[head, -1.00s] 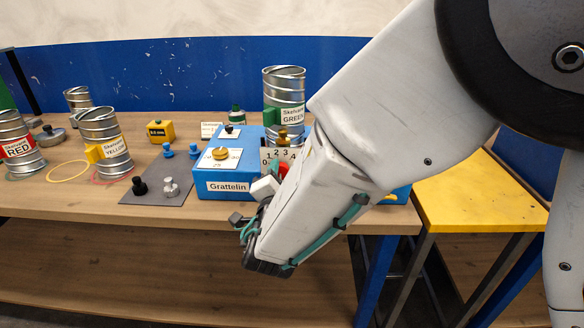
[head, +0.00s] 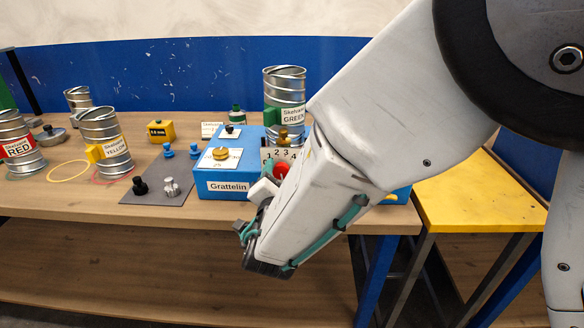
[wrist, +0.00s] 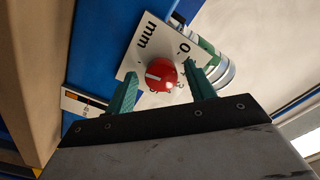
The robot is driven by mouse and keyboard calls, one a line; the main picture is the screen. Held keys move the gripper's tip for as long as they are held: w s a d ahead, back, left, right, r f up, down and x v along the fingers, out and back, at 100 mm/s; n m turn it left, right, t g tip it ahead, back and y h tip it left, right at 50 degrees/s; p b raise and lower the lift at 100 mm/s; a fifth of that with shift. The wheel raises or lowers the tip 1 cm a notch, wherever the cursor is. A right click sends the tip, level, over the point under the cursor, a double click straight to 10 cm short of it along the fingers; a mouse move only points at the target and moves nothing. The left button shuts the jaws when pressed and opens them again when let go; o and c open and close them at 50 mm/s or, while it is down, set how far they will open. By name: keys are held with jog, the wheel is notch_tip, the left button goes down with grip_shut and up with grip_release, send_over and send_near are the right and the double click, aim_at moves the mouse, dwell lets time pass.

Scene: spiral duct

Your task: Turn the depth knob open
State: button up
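The depth knob is a round red knob (wrist: 160,75) with a white pointer line, on a white plate marked "mm" and numbers (wrist: 145,42). The plate is on the front of the blue Grattelin box (head: 222,187). In the head view the red knob (head: 282,170) shows beside my arm, below the numbers 1 to 4. In the wrist view my gripper (wrist: 162,72) is open, one green finger on each side of the knob. A gap shows at the left finger; the right fingertip is close, and contact cannot be told. In the head view the fingers are mostly hidden.
A brass knob (head: 221,153) is on top of the box. The GREEN can (head: 284,88) stands behind it. The YELLOW can (head: 105,145) and RED can (head: 18,145) are further left. A grey mat (head: 150,198) with small knobs lies left of the box.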

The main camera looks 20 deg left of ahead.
jog(key=v, duration=0.7)
jog(key=shift+s, duration=0.35)
